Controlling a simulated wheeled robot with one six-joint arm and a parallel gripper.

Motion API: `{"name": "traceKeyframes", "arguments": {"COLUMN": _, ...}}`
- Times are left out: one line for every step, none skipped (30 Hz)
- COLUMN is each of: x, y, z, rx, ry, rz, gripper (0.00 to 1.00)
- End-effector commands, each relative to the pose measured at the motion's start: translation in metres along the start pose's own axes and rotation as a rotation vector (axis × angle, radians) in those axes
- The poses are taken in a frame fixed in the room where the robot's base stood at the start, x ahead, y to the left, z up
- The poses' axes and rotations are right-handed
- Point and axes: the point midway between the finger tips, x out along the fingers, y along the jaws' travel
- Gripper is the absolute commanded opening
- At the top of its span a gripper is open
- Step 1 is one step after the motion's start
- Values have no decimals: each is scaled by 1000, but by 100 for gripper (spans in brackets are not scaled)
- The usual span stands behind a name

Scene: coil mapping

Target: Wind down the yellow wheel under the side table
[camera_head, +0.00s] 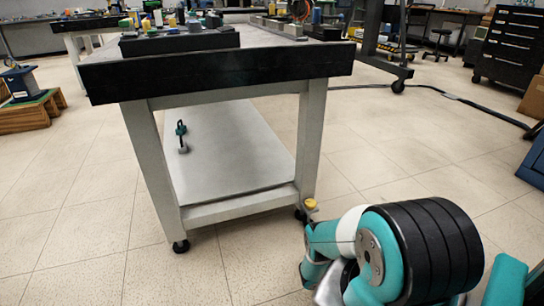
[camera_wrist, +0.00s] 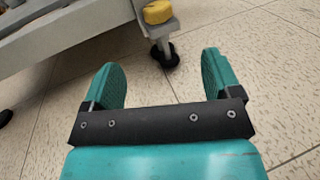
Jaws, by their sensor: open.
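The side table (camera_head: 215,80) stands ahead of me, with a black front edge, pale legs and a low shelf. The yellow wheel (camera_head: 311,204) sits at the foot of its near right leg, just above a black foot. In the wrist view the yellow wheel (camera_wrist: 158,12) is at the top centre, partly cut by the frame edge, with the black foot (camera_wrist: 165,55) below it on the floor. My gripper (camera_wrist: 160,75) is open and empty, its two teal fingers apart. The wheel is beyond the fingertips, roughly midway between them, not touched.
A black cable (camera_head: 450,97) runs across the floor behind. A black drawer cabinet (camera_head: 508,48) is at the back right. The tiled floor right of the table is largely clear.

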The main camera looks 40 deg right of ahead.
Motion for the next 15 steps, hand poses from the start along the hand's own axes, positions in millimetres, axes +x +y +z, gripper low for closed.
{"name": "traceKeyframes", "arguments": {"x": 13, "y": 4, "z": 7, "rx": 32, "ry": -6, "rz": -5, "gripper": 84}}
{"name": "traceKeyframes", "arguments": {"x": 17, "y": 6, "z": 10, "rx": 52, "ry": -2, "rz": -10, "gripper": 84}}
{"name": "traceKeyframes", "arguments": {"x": 24, "y": 10, "z": 13, "rx": 81, "ry": 1, "rz": -16, "gripper": 84}}
{"name": "traceKeyframes", "arguments": {"x": 29, "y": 12, "z": 16, "rx": 103, "ry": 4, "rz": -21, "gripper": 84}}
{"name": "traceKeyframes", "arguments": {"x": 34, "y": 14, "z": 19, "rx": 124, "ry": 7, "rz": -26, "gripper": 84}}
{"name": "traceKeyframes", "arguments": {"x": 41, "y": 16, "z": 23, "rx": 153, "ry": 11, "rz": -35, "gripper": 84}}
{"name": "traceKeyframes", "arguments": {"x": 45, "y": 18, "z": 26, "rx": 175, "ry": 14, "rz": -40, "gripper": 84}}
{"name": "traceKeyframes", "arguments": {"x": 51, "y": 20, "z": 30, "rx": 201, "ry": 16, "rz": -47, "gripper": 84}}
{"name": "traceKeyframes", "arguments": {"x": 58, "y": 23, "z": 35, "rx": 231, "ry": 21, "rz": -56, "gripper": 84}}
{"name": "traceKeyframes", "arguments": {"x": 63, "y": 24, "z": 38, "rx": 256, "ry": 25, "rz": -64, "gripper": 84}}
{"name": "traceKeyframes", "arguments": {"x": 68, "y": 26, "z": 42, "rx": 280, "ry": 28, "rz": -71, "gripper": 84}}
{"name": "traceKeyframes", "arguments": {"x": 74, "y": 28, "z": 47, "rx": 311, "ry": 32, "rz": -81, "gripper": 84}}
{"name": "traceKeyframes", "arguments": {"x": 78, "y": 30, "z": 51, "rx": 334, "ry": 36, "rz": -88, "gripper": 84}}
{"name": "traceKeyframes", "arguments": {"x": 83, "y": 32, "z": 55, "rx": 361, "ry": 39, "rz": -95, "gripper": 84}}
{"name": "traceKeyframes", "arguments": {"x": 89, "y": 35, "z": 60, "rx": 393, "ry": 44, "rz": -105, "gripper": 84}}
